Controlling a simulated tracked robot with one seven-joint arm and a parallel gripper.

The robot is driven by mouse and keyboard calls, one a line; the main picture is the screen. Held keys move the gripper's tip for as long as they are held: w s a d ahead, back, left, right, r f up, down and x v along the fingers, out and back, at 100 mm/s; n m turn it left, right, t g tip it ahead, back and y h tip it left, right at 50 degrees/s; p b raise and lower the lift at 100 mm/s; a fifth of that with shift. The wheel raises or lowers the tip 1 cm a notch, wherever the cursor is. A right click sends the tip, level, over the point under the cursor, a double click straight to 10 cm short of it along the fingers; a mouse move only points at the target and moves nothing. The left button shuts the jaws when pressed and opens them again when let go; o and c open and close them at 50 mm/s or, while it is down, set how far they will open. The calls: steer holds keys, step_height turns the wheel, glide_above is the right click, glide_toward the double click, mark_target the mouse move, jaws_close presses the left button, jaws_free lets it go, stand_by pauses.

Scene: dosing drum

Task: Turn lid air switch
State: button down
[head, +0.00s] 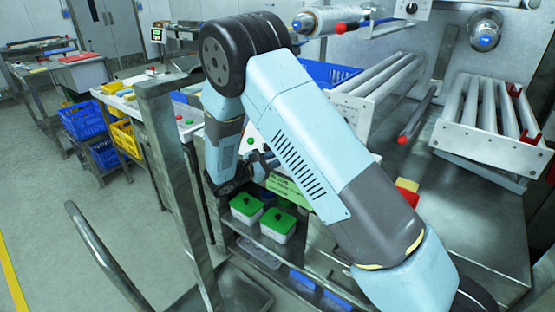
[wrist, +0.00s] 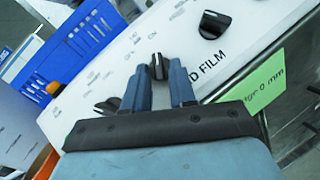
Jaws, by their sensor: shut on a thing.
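In the wrist view a white panel (wrist: 128,65) carries a row of black rotary switches. The middle black switch (wrist: 157,66) sits between the fingertips of my gripper (wrist: 158,74), which is shut on it. One black switch (wrist: 107,105) is at the lower left and another (wrist: 213,25) at the upper right. The small lettering beside the held switch is too blurred to read surely; "FILM" shows large to its right.
A green label (wrist: 252,97) is at the panel's right edge. A blue basket (wrist: 72,42) and an orange knob (wrist: 54,88) lie to the left. In the head view green-lidded tubs (head: 278,223) stand on a shelf below, and a metal post (head: 172,150) rises left of my arm.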

steer(key=shift+d, duration=0.25)
steer(key=c, duration=1.2)
jaws_free()
steer(key=shift+a, duration=0.1)
steer(key=shift+r, duration=0.3)
steer(key=s+d+r, duration=0.1)
steer(key=s+r, duration=0.3)
steer(key=s+d+r, duration=0.1)
steer(key=s+r, duration=0.3)
steer(key=s, duration=0.1)
steer(key=s+d+r, duration=0.2)
steer(key=s+r, duration=0.2)
steer(key=shift+s+r, duration=0.1)
steer(key=shift+s, duration=0.15)
